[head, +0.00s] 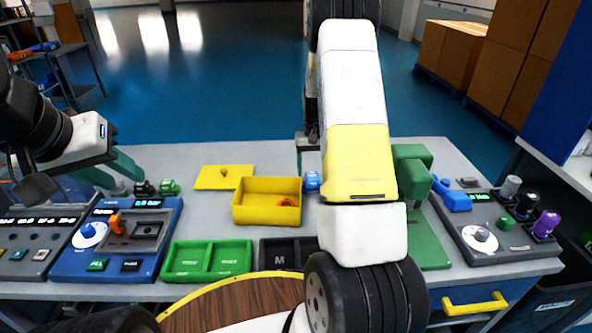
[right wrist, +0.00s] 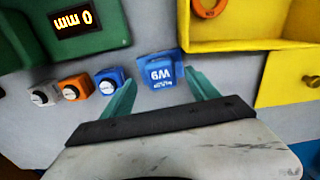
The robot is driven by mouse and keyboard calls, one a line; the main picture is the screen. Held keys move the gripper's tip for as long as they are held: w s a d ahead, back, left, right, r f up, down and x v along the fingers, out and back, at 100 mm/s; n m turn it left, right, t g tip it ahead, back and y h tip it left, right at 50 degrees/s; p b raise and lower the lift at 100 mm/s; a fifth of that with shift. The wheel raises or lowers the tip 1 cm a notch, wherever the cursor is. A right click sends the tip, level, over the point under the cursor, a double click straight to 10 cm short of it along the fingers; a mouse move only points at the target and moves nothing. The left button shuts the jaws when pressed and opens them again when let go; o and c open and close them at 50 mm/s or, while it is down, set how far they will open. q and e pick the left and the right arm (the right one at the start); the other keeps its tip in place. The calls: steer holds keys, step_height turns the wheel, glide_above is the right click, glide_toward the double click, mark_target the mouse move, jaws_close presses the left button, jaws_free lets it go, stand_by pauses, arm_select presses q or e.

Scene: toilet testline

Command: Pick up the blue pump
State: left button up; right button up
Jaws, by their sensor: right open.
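A small blue block (head: 312,180), which I take to be the blue pump, sits on the grey table just right of the yellow tray. In the right wrist view the blue block (right wrist: 161,72) has white lettering on it and lies ahead of my right gripper (right wrist: 165,92), between the lines of its teal fingers. My right gripper is open and empty. In the head view my right gripper (head: 308,150) is partly hidden by my own arm. My left gripper (head: 110,170) is open and empty, above the table's left part.
The yellow tray (head: 240,214) holds an orange ring. Blue (right wrist: 109,80), orange (right wrist: 75,87) and white-dialled blocks stand left of the blue block in the wrist view. A green device (right wrist: 75,30) stands beyond them. A yellow lid (head: 215,180) lies left of the tray.

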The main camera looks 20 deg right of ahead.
mark_target(312, 174)
step_height(312, 174, down, 3)
steer(key=shift+a+f, duration=0.1)
steer(key=shift+w, duration=0.1)
jaws_close()
stand_by(0.3)
